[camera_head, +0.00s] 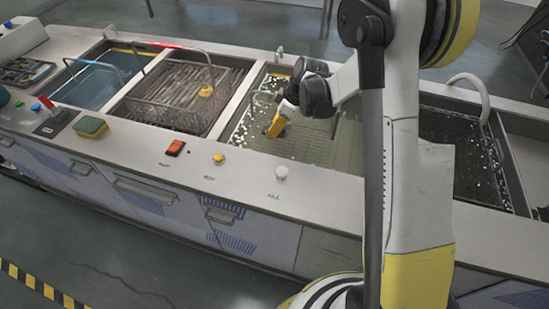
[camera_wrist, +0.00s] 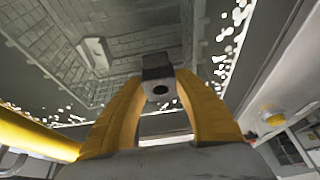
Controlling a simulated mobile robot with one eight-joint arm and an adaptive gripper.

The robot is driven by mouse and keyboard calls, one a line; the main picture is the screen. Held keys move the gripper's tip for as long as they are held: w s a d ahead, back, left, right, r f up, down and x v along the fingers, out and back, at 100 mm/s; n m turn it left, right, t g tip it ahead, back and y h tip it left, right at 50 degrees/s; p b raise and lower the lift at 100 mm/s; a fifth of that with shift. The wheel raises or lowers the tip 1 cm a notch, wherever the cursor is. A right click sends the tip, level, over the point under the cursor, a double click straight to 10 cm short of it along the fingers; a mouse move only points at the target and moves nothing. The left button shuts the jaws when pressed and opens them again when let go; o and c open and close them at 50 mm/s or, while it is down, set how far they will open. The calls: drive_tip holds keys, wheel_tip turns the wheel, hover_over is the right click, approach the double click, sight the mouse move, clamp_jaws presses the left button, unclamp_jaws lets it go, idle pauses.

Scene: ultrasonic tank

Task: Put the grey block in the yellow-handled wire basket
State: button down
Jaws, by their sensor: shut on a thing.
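In the head view my gripper (camera_head: 275,128) is over the third tank, and the block is hidden or too small to make out. A wire grid, seemingly a basket (camera_head: 312,138), lies in that tank's murky liquid; it also shows below the block in the wrist view (camera_wrist: 65,45). A thick yellow bar (camera_wrist: 35,135) is at left in the wrist view; I cannot tell whether it is the basket's handle.
A rack with a wire handle (camera_head: 180,95) fills the second tank, with a small yellow item (camera_head: 206,90) on it. A blue-liquid tank (camera_head: 95,85) is at left, a dark tank (camera_head: 460,150) at right. A sponge (camera_head: 90,126) and a red switch (camera_head: 175,148) are on the front ledge.

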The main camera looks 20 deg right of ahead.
sight(275, 153)
wheel_tip(275, 153, down, 13)
drive_tip(key=b, duration=0.4)
drive_tip(key=shift+r+b, duration=0.15)
drive_tip(key=shift+b, duration=0.15)
drive_tip(key=c, duration=1)
unclamp_jaws()
